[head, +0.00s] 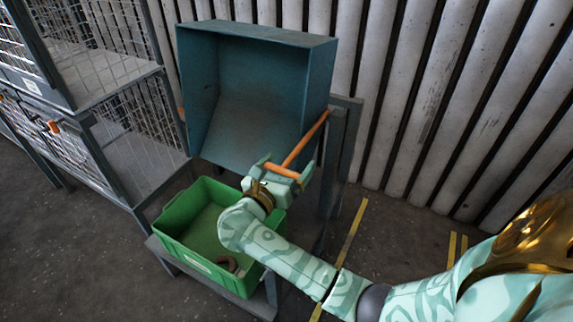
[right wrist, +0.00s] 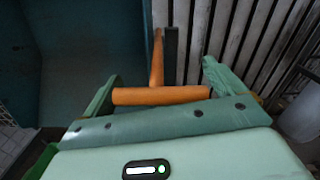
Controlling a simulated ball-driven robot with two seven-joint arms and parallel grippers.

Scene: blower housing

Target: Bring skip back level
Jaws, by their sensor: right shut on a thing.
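The skip is a blue-green open box (head: 255,95), tilted so that its open side faces forward and down, above a green crate. An orange handle (head: 305,140) runs from the skip's right side to a crossbar. My right gripper (head: 284,172) is shut on the orange crossbar, which also lies between the fingers in the right wrist view (right wrist: 160,96). The skip's inner wall (right wrist: 90,60) shows at the left of the right wrist view. My left gripper is not in view.
Wire-mesh cages (head: 135,145) stand at left. A grey post (head: 333,150) stands right of the skip, before a ribbed wall (head: 430,90). Yellow lines (head: 350,235) mark the floor.

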